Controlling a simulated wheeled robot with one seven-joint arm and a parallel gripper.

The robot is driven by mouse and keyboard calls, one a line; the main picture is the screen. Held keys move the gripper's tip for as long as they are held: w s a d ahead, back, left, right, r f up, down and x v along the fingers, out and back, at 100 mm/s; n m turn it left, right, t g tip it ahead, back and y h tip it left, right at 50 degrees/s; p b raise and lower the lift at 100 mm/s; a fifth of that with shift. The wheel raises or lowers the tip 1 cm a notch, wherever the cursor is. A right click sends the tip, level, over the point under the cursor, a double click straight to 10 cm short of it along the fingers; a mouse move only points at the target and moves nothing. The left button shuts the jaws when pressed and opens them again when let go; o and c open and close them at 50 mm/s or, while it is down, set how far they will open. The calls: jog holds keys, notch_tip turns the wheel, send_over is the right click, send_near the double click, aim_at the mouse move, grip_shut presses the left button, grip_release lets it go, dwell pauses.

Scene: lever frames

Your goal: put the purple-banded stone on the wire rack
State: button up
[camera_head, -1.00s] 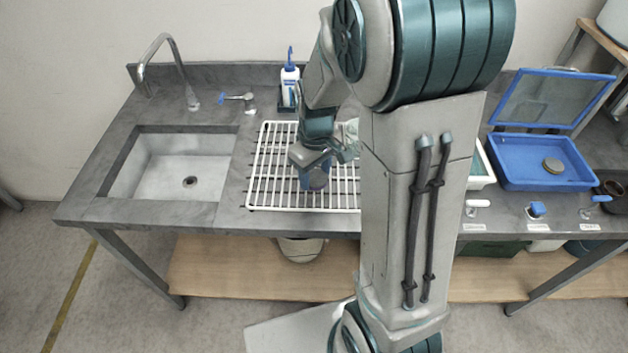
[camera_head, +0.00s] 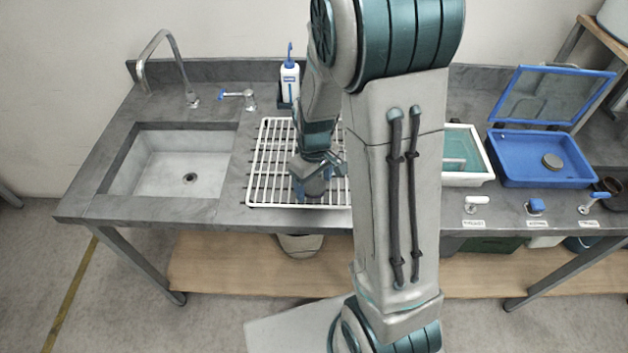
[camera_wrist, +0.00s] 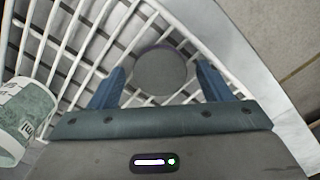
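The stone (camera_wrist: 160,72) is a round grey disc with a faint purple edge in the wrist view. It also shows in the head view (camera_head: 315,187), low under my gripper. It appears to lie on the white wire rack (camera_head: 252,180), whose bars fill the wrist view (camera_wrist: 75,45). My gripper (camera_wrist: 159,76) is open, with one blue finger on each side of the stone and a visible gap at both sides. In the head view my gripper (camera_head: 313,183) is over the rack's front part. My arm hides the rack's right side.
A pale green and white cup (camera_wrist: 24,112) stands left of my gripper in the wrist view. A sink (camera_head: 170,165) lies left of the rack. A white-rimmed tray (camera_head: 484,165) and a blue tray (camera_head: 505,172) holding a grey disc (camera_head: 552,162) stand right. A bottle (camera_head: 289,82) stands behind.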

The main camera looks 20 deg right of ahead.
aim_at(314, 186)
notch_tip(314, 186, up, 12)
jog(key=f, duration=0.1)
jog(key=s+r+m+t, duration=0.3)
jog(key=s+r+m, duration=0.2)
jog(key=s, duration=0.9)
jog(key=shift+r, duration=0.85)
